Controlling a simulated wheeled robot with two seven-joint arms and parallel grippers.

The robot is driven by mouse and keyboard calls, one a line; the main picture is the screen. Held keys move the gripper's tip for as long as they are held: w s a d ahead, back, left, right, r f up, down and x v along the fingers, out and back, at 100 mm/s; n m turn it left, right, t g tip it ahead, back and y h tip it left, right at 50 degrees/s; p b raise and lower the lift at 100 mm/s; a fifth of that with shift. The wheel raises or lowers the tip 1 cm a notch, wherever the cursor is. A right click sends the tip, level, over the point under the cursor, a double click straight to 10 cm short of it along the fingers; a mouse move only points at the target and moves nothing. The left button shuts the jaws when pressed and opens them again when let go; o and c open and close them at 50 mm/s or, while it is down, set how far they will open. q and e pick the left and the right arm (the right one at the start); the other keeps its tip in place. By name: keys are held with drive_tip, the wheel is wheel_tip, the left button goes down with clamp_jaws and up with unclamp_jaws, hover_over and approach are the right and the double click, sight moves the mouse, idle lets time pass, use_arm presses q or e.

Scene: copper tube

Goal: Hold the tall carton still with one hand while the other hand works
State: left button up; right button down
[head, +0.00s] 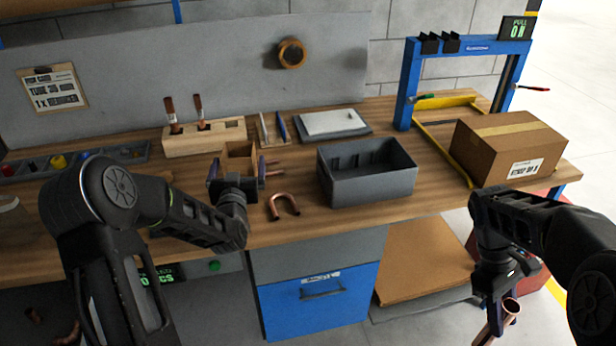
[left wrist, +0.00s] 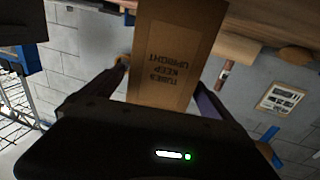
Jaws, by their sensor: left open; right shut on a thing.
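The tall carton (head: 241,153) is brown with an open top and stands upright on the workbench. In the left wrist view, its printed face (left wrist: 177,50) fills the space between the fingers, with the lettering upside down. My left gripper (head: 238,177) is open, with one finger on each side of the carton; I cannot tell whether either finger touches it. The gripper and wrist hide the carton's lower part in the head view. My right gripper (head: 493,294) is shut on a copper tube (head: 506,315), held tilted beyond the bench's front edge at the lower right.
A copper U-bend (head: 283,206) lies just right of the carton, beside a grey bin (head: 366,172). A wooden block (head: 203,138) with two upright tools stands behind. A closed cardboard box (head: 508,147) and a blue press frame (head: 408,85) stand at the right.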

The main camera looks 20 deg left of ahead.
use_arm(q)
drive_tip(key=v, duration=1)
drive_tip(key=shift+f, duration=0.1)
